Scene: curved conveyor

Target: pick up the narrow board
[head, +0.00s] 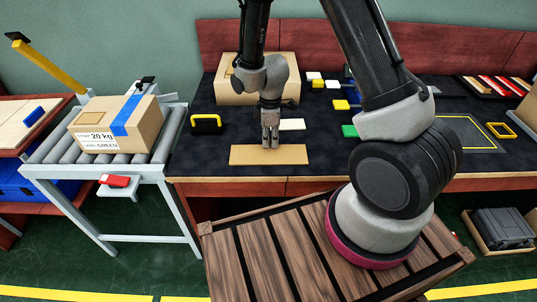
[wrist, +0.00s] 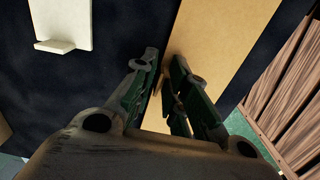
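The narrow board (head: 268,155) is a flat tan strip lying along the front edge of the dark table top. It also shows in the wrist view, as a tan surface (wrist: 222,40) running down to the fingers. My gripper (head: 270,148) points down at the far long edge of the board. In the wrist view my gripper (wrist: 163,62) has its fingers a little apart, with nothing visibly held between them. The left finger is over the dark mat and the right finger is over the board. Whether the fingertips touch the board is not clear.
A pale block (head: 292,124) lies just behind the board. A yellow-and-black item (head: 206,123) is to the left, and a cardboard box (head: 240,88) stands behind. A roller conveyor (head: 100,170) with a labelled box (head: 118,125) is at the left.

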